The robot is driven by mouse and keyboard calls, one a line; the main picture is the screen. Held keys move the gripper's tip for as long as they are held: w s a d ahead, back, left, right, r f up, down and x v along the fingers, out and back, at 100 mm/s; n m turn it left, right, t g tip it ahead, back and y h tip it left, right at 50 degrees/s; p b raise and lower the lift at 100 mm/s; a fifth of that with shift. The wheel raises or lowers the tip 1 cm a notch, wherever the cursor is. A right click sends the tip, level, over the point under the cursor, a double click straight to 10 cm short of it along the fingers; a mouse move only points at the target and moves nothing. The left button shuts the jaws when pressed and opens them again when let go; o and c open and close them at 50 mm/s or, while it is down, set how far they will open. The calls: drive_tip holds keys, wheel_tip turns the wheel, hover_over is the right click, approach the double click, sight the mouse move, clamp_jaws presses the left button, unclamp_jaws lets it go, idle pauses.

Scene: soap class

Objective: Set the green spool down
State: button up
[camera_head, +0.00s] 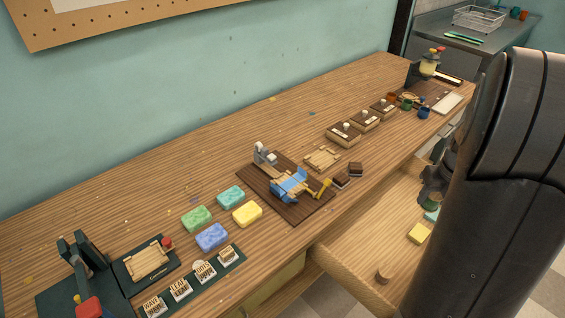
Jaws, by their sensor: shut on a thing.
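My gripper (431,194) shows at the right, above the open drawer (372,228) and partly covered by my own dark arm. It is shut on the green spool (432,202), of which only a small green and brown part shows. The spool is over the drawer's far right part. I cannot tell whether it touches the drawer floor. A teal block (432,215) lies just below the spool in the picture, and a yellow block (420,233) is nearer.
A small brown cylinder (383,275) stands near the drawer's front. The wooden counter (120,210) carries soap bars, stamps, a dark board (300,208) with a blue tool and several small boxes. Small coloured cups (407,104) stand at its far end. My arm hides the drawer's right side.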

drive_tip(key=r, duration=0.5)
drive_tip(key=shift+w+a, duration=0.1)
drive_tip(key=shift+w, duration=0.1)
drive_tip(key=w+a+r+n, duration=0.2)
drive_tip(key=w+a+n, duration=0.3)
drive_tip(key=w+a, duration=1.5)
drive_tip(key=w+a+n, duration=0.3)
drive_tip(key=a, duration=1.1)
drive_tip(key=s+a+f+n+g+y, duration=0.1)
drive_tip(key=s+a+n, duration=0.15)
drive_tip(key=a, duration=1.45)
drive_tip(key=s+a+f+n+y, duration=0.1)
drive_tip(key=s+a+n, duration=0.15)
drive_tip(key=a, duration=1.45)
drive_tip(key=shift+n, duration=0.3)
drive_tip(key=a+f, duration=0.3)
drive_tip(key=f, duration=0.1)
drive_tip(key=s+a+f, duration=0.1)
drive_tip(key=a+f, duration=0.3)
drive_tip(key=s+a+f, duration=0.1)
drive_tip(key=a+f, duration=0.2)
drive_tip(key=shift+a+f, duration=0.4)
drive_tip(key=shift+s+a+f, duration=0.1)
drive_tip(key=shift+a+f, duration=0.25)
drive_tip(key=shift+a, duration=0.15)
drive_tip(key=shift+f, duration=1.9)
